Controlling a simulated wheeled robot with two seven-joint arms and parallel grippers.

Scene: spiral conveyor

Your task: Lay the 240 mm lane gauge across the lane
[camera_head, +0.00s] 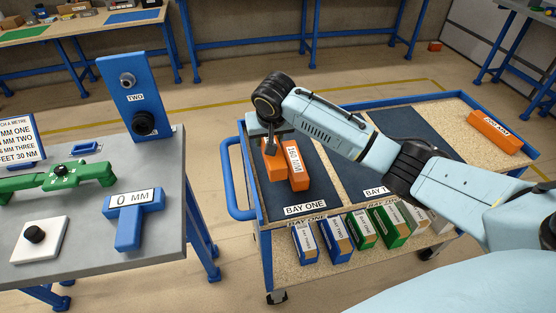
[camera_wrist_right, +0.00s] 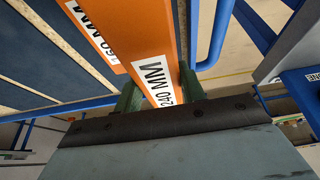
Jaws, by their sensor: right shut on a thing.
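My right gripper (camera_head: 272,140) is over bay one of the cart, pointing down. In the right wrist view its two dark green fingers (camera_wrist_right: 160,88) are shut on the sides of an orange bar labelled 240 MM, the 240 mm lane gauge (camera_wrist_right: 150,55). The gauge shows in the head view (camera_head: 271,165), partly hidden by the gripper. A second orange bar labelled 160 MM (camera_head: 298,175) is close beside it; I cannot tell whether they touch or whether the held gauge is clear of the mat. The lane is not identifiable. My left gripper is not in view.
The blue-railed cart (camera_head: 237,214) has dark bay mats and another orange bar (camera_head: 500,132) at far right. Several small boxes (camera_head: 338,243) stand along its front. Left of it, a grey table (camera_head: 172,207) holds a blue panel (camera_head: 133,92), a green device (camera_head: 60,176) and a blue 0 MM piece (camera_head: 130,232).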

